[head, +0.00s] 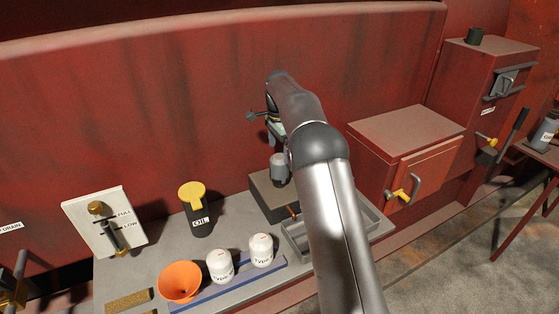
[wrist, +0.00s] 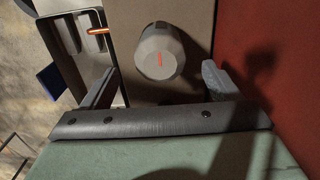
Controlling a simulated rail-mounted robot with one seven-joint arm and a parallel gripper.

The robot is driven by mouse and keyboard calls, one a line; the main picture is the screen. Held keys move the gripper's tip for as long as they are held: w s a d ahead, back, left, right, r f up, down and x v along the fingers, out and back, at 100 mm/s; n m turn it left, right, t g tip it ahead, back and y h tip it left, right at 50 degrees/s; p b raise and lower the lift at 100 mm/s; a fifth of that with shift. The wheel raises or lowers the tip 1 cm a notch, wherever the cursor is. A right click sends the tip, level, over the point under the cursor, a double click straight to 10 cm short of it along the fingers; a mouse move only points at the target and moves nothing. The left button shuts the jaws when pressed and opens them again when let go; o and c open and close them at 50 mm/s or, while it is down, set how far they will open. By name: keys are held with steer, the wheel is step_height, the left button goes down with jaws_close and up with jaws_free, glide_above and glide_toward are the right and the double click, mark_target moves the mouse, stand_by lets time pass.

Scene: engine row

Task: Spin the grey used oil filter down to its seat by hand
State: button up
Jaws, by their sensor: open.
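The grey used oil filter (head: 279,168) stands upright on the dark grey block (head: 262,195) at the back of the bench. In the wrist view the filter (wrist: 150,58) shows its faceted end with an orange-red stripe. My gripper (wrist: 160,85) is open, one finger on each side of the picture, with the filter between and a little beyond the fingertips. No contact with the filter shows. In the head view my arm covers part of the block and most of the gripper. The filter's lower end and seat are hidden.
A grey tray (head: 300,238) lies beside the block, with an orange-tipped item (wrist: 98,31) at its edge. The red wall (head: 150,100) rises close behind.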

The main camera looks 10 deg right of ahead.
mark_target(279, 157)
steer(key=shift+f+p, duration=0.3)
steer(key=shift+f, duration=2.35)
steer(key=c, duration=1.2)
steer(key=m+p, duration=0.1)
steer(key=m, duration=0.3)
steer(key=shift+r+p, duration=0.2)
steer(key=shift+p, duration=0.15)
steer(key=shift+c, duration=0.2)
steer(key=m+p, duration=0.1)
steer(key=m, duration=0.3)
steer(key=m+p, duration=0.2)
steer(key=m, duration=0.3)
steer(key=shift+m, duration=0.4)
steer(key=m, duration=0.3)
steer(key=shift+f+p, duration=0.25)
steer(key=shift+p, duration=0.15)
